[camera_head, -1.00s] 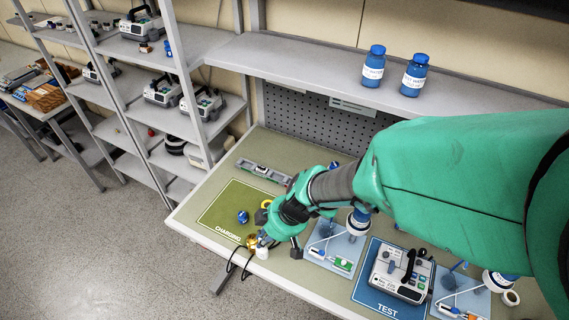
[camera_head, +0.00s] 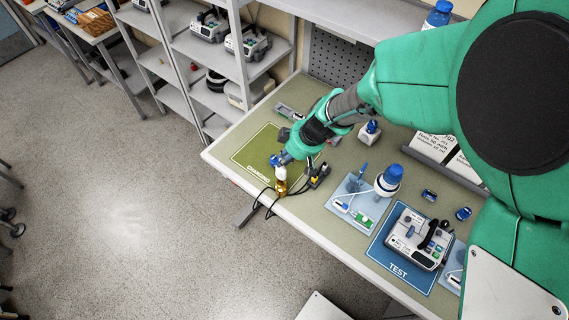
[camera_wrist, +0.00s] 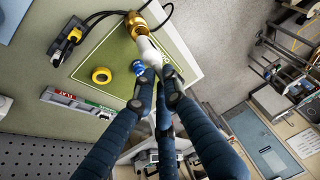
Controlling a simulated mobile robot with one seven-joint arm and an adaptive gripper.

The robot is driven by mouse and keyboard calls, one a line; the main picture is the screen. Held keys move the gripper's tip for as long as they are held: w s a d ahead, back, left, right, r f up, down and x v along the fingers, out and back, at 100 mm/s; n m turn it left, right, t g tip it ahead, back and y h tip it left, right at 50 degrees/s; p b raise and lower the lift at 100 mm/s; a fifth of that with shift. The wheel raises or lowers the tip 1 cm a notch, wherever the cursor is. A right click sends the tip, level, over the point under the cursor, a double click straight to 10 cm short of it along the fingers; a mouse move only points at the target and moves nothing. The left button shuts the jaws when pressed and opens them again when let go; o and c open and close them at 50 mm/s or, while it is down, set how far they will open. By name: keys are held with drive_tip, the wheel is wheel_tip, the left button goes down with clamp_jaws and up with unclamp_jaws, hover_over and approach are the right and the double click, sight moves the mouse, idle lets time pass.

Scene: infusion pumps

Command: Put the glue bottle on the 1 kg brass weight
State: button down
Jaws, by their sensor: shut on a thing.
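The white glue bottle (camera_head: 281,173) is pinched between the fingertips of my gripper (camera_head: 286,160). In the wrist view the bottle (camera_wrist: 149,50) sticks out beyond my gripper (camera_wrist: 157,78), its far end at the brass weight. The brass weight (camera_head: 281,187) stands near the front edge of the bench, just below the bottle in the head view. It also shows in the wrist view (camera_wrist: 136,24), partly covered by the bottle. The two seem lined up; I cannot tell whether they touch. My fingers hide part of the bottle.
The green charging mat (camera_head: 254,156) lies beside the weight. A yellow tape roll (camera_wrist: 101,75) and a small blue object (camera_wrist: 138,67) are close by. A black and yellow plug (camera_head: 319,175) with black cable lies near. A pump stands on the blue test mat (camera_head: 375,246).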

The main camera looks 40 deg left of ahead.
sight(284, 168)
drive_tip(key=shift+f, duration=1.75)
drive_tip(key=shift+f, duration=0.15)
drive_tip(key=c, duration=1.8)
unclamp_jaws()
drive_tip(key=shift+r, duration=0.25)
drive_tip(key=shift+w+r, duration=0.1)
drive_tip(key=shift+r, duration=0.15)
drive_tip(key=s+v, duration=0.1)
drive_tip(key=v, duration=1)
drive_tip(key=shift+w+d, duration=0.3)
drive_tip(key=shift+w, duration=0.15)
drive_tip(key=shift+w+r, duration=0.1)
drive_tip(key=shift+r, duration=0.05)
